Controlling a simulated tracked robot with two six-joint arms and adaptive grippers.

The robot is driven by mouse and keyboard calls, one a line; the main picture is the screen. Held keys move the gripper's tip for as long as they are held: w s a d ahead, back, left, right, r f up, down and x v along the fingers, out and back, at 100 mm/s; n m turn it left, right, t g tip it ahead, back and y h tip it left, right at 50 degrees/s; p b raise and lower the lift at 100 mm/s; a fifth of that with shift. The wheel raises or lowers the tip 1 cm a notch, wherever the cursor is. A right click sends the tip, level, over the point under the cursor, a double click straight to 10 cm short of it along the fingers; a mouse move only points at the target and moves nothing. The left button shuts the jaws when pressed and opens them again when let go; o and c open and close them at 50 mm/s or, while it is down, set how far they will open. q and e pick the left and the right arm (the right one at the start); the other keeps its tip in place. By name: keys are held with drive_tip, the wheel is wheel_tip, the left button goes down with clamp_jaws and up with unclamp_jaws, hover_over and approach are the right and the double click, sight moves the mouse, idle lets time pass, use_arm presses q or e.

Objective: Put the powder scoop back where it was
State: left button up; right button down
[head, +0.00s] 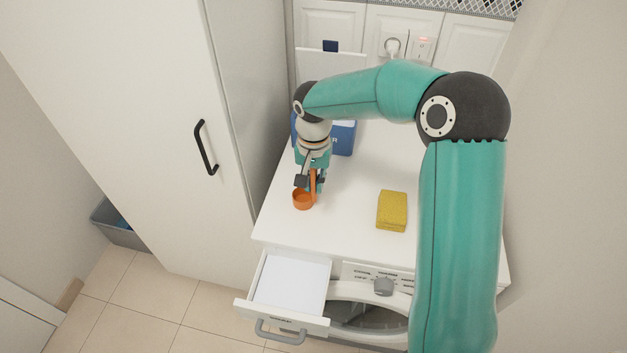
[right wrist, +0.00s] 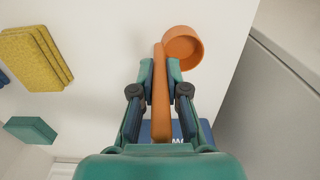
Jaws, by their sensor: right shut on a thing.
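The orange powder scoop has its round cup (head: 303,201) near the front left of the white washing machine top (head: 350,200). My right gripper (head: 316,187) is shut on the scoop's handle and points down. In the right wrist view the handle (right wrist: 160,95) runs between the two fingertips (right wrist: 160,68), and the open cup (right wrist: 183,47) lies just beyond them. Whether the cup touches the top or hangs just above it, I cannot tell. A blue box (head: 343,138) stands behind the gripper, partly hidden by it. My left gripper is not in view.
A yellow sponge (head: 392,211) lies right of the scoop and also shows in the right wrist view (right wrist: 35,58). The detergent drawer (head: 290,286) is pulled out below the front edge. A tall white cabinet (head: 150,130) stands at left. The top between scoop and sponge is clear.

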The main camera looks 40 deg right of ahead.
drive_tip(key=c, duration=1.2)
unclamp_jaws()
wheel_tip(320, 180, up, 12)
drive_tip(key=shift+r, duration=0.1)
